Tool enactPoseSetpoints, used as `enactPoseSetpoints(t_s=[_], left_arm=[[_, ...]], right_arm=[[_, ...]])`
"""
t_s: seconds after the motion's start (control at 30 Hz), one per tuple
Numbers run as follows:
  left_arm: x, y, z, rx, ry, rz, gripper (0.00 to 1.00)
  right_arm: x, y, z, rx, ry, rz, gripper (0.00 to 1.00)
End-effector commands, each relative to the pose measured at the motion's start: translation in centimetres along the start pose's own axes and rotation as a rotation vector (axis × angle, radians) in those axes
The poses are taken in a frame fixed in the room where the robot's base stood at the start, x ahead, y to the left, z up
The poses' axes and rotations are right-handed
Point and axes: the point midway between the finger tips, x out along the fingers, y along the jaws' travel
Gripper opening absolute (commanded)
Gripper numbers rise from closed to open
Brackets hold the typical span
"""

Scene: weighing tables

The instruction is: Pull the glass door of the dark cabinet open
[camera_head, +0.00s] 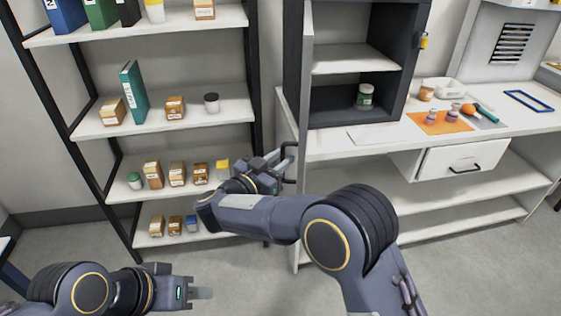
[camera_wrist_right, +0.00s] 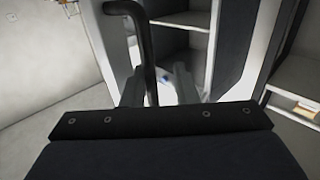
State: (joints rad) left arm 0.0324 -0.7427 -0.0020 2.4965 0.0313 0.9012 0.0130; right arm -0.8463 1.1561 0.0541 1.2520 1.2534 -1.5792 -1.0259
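The dark cabinet (camera_head: 415,50) stands on the white bench, and its shelves are in plain view. Its door (camera_head: 306,80) shows nearly edge-on at the cabinet's left side, swung out toward me. A dark bar handle (camera_head: 290,160) is at the door's lower part; the handle also shows in the right wrist view (camera_wrist_right: 146,45). My right gripper (camera_head: 280,165) is at the handle. In the wrist view its fingers stand apart with the bar between them, nearer the left finger.
A shelf rack (camera_head: 180,105) with boxes and jars stands left of the door. A green-labelled jar (camera_head: 364,96) sits inside the cabinet. The bench right of it holds an orange mat (camera_head: 425,126), a white tray (camera_head: 447,88) and small items. Open floor lies in front.

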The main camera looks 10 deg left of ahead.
Motion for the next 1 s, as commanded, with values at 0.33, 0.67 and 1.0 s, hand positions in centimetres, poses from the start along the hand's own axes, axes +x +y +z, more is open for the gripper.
enactPoseSetpoints(t_s=[0.33, 0.67, 1.0], left_arm=[[0.1, -0.1, 0.1, 0.0, 0.0, 0.0, 0.36], [0.8, -0.4, 0.4, 0.0, 0.0, 0.0, 0.36], [1.0, -0.5, 0.5, 0.0, 0.0, 0.0, 0.36]], right_arm=[[-0.5, 0.0, 0.3, -0.004, -0.004, 0.0, 0.26], [-5.8, -0.1, 0.3, -0.003, -0.003, -0.003, 0.26], [-7.9, 0.0, 0.2, -0.003, -0.003, 0.0, 0.26]])
